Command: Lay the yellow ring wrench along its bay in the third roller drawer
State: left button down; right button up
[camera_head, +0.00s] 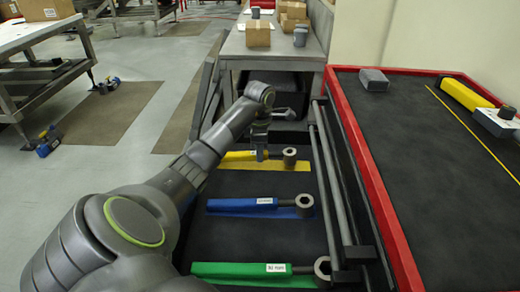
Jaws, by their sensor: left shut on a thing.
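My left gripper (261,155) comes down from above and is shut on the wrench's handle. The wrench is lined up roughly along the strip; I cannot tell whether it touches the drawer floor. My arm hides the handle's left end. My right gripper is out of view.
A blue wrench (242,204) and a green wrench (240,270) lie in nearer bays. The red-edged cabinet top (400,165) at right holds a grey block (373,80) and a yellow tool (465,95). A bench with boxes (257,34) stands behind.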

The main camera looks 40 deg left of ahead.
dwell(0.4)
pick_arm(q)
jog(key=shift+f+b, duration=0.65)
dwell(0.4)
jog(key=c, duration=1.1)
grip_release()
jog(key=shift+r, duration=0.1)
